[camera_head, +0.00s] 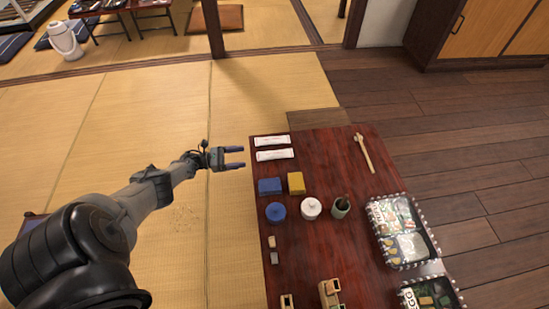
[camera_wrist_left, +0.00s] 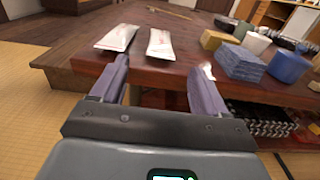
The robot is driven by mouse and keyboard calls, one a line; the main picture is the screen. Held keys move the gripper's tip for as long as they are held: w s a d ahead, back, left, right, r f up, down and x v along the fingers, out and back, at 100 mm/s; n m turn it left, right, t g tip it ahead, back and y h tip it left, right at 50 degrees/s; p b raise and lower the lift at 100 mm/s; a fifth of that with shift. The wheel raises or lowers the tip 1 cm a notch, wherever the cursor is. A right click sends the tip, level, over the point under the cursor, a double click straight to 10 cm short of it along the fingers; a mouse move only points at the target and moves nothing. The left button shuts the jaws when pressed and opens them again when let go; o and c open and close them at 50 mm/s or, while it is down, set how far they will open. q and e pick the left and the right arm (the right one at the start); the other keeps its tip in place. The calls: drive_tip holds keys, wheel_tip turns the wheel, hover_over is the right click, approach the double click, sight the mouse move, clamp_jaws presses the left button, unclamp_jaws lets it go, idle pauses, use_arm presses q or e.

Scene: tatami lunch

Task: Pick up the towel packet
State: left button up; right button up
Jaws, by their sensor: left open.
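Two white towel packets lie flat near the far left corner of the dark red table. In the head view the farther packet (camera_head: 271,141) and the nearer packet (camera_head: 274,155) are side by side, a small gap between them. In the left wrist view the packets show at the left (camera_wrist_left: 117,38) and the right (camera_wrist_left: 160,44). My left gripper (camera_head: 240,157) is open and empty, just off the table's left edge, its fingers pointing toward the packets. It also shows in the left wrist view (camera_wrist_left: 160,85), the packets beyond its fingertips. My right gripper is not in view.
A wooden utensil (camera_head: 364,153) and packed trays (camera_head: 401,230) lie right. Between packets and utensil is free room.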

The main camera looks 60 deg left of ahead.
sight(260, 155)
use_arm(q)
drive_tip(key=x, duration=0.5)
drive_tip(key=shift+w, duration=0.2)
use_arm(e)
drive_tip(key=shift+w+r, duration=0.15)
use_arm(q)
drive_tip(key=shift+w+d, duration=0.4)
drive_tip(key=shift+w, duration=0.1)
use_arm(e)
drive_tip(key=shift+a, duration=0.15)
use_arm(q)
drive_tip(key=x, duration=0.3)
drive_tip(key=shift+d+f, duration=0.1)
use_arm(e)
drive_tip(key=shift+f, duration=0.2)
use_arm(q)
drive_tip(key=shift+w+d, duration=0.15)
drive_tip(key=shift+w, duration=0.15)
drive_tip(key=shift+s, duration=0.15)
drive_tip(key=shift+c, duration=1.2)
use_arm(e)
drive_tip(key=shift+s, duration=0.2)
use_arm(q)
drive_tip(key=c, duration=0.8)
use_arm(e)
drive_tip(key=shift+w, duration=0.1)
